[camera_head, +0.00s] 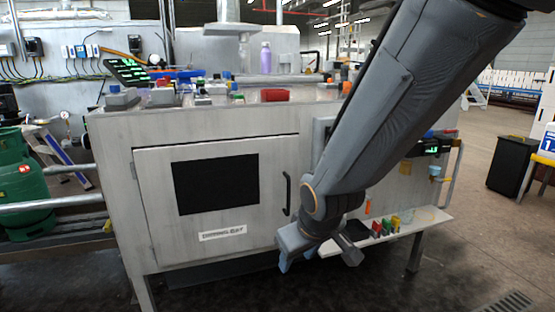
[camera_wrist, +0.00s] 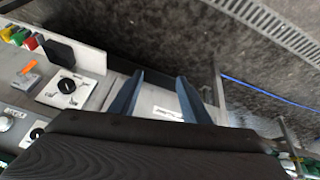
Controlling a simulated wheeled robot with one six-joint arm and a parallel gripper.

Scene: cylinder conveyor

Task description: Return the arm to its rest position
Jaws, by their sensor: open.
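My gripper (camera_head: 317,262) hangs at the lower end of my dark grey arm, in front of the right part of a grey metal cabinet (camera_head: 120,180). Its fingers point down and are spread apart with nothing between them. In the wrist view my gripper (camera_wrist: 160,92) shows two blue-grey fingers, open and empty, over a pale shelf edge and the dark floor. My arm hides part of the cabinet's right side.
A narrow shelf (camera_head: 432,217) with several coloured pieces juts out right beside my gripper. The cabinet door (camera_head: 225,250) has a black handle (camera_head: 287,193). Green gas cylinders (camera_head: 25,190) rest at the left.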

